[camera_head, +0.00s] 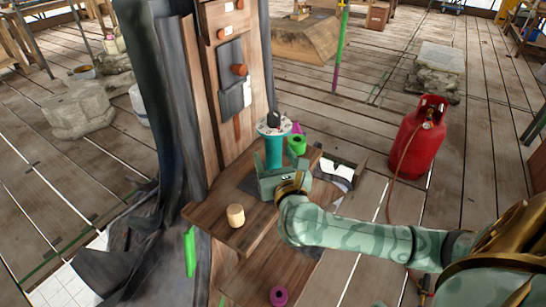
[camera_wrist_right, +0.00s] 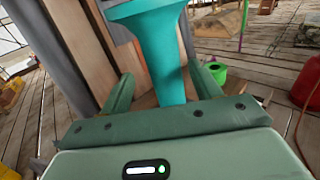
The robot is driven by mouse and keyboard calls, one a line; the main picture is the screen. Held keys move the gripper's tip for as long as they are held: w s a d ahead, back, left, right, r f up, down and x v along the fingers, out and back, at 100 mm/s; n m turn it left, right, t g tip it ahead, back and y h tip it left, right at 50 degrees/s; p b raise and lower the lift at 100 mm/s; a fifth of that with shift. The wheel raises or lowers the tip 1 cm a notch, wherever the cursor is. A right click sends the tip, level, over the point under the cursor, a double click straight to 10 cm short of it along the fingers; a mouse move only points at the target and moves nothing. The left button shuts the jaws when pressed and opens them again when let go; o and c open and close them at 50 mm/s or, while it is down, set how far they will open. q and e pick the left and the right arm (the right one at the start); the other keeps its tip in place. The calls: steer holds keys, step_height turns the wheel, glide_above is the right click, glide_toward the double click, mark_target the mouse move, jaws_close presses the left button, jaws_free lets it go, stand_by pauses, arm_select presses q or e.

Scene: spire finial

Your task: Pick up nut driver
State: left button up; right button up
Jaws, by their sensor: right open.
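A teal upright piece (camera_head: 274,152), which looks like the nut driver, stands over the wooden shelf, with a pale disc and a dark knob at its top. In the right wrist view its teal shaft (camera_wrist_right: 160,62) fills the middle and flares towards the top edge. My right gripper (camera_head: 277,167) is open, with one finger on each side of the shaft. In the right wrist view the gripper (camera_wrist_right: 163,82) shows small gaps beside the shaft, and the palm hides its lower end. My left gripper is not in view.
A wooden cylinder (camera_head: 235,215) stands at the front of the shelf (camera_head: 215,212). A magenta ring (camera_head: 278,295) lies lower down. A red gas bottle (camera_head: 418,138) stands on the floor to the right.

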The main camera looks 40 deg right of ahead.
steer(key=x, duration=0.2)
steer(key=b+x, duration=0.1)
steer(key=x, duration=0.1)
steer(key=shift+d, duration=0.3)
steer(key=shift+w+d, duration=0.15)
steer(key=shift+w, duration=0.25)
steer(key=shift+r, duration=0.1)
steer(key=shift+s, duration=0.1)
steer(key=shift+c, duration=0.3)
steer(key=c, duration=1)
steer(key=shift+r, duration=0.1)
steer(key=shift+c, duration=0.5)
